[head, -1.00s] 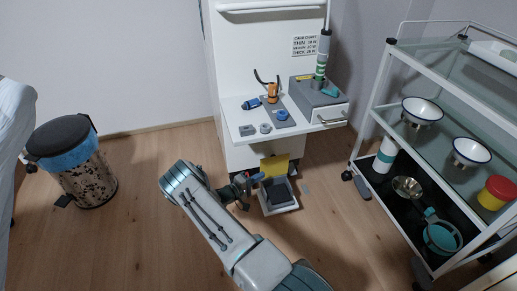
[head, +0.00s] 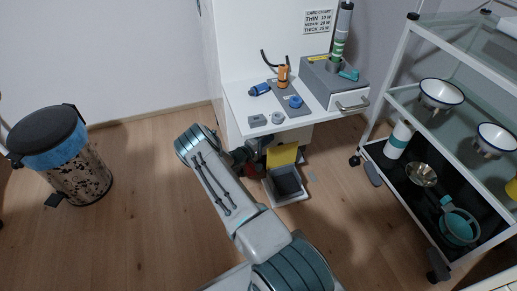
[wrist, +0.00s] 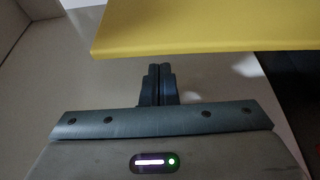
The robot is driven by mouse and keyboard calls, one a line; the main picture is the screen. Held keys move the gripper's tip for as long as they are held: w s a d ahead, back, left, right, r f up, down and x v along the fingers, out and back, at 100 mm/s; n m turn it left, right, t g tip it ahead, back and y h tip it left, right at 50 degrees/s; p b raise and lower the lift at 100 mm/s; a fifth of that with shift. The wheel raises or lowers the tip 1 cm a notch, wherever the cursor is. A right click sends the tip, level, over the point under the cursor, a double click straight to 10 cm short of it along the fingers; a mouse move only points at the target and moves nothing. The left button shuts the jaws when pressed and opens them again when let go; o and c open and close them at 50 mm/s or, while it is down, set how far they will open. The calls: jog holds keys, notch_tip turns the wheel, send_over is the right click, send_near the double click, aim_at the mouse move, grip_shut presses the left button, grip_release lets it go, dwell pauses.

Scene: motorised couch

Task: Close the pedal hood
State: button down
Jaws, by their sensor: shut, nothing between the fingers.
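The pedal hood is a yellow panel (head: 282,156) standing raised above a grey pedal box (head: 289,186) on the floor, below the white unit's shelf. In the wrist view the yellow hood (wrist: 215,27) spans the upper right, its lower edge just above and beyond my fingertips. My gripper (wrist: 157,72) is shut and empty. In the head view it is dark and mostly hidden behind my arm, just left of the hood. I cannot tell whether the fingers touch the hood.
The white shelf (head: 238,97) with small parts overhangs the pedal box. A white wheeled trolley (head: 385,105) with bowls stands at right. A pedal bin (head: 75,180) stands at left. Wood floor is free between the bin and my arm.

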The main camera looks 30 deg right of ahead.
aim_at(281, 153)
jog(key=shift+s+r, duration=0.1)
jog(key=shift+s, duration=1.8)
jog(key=shift+a, duration=0.2)
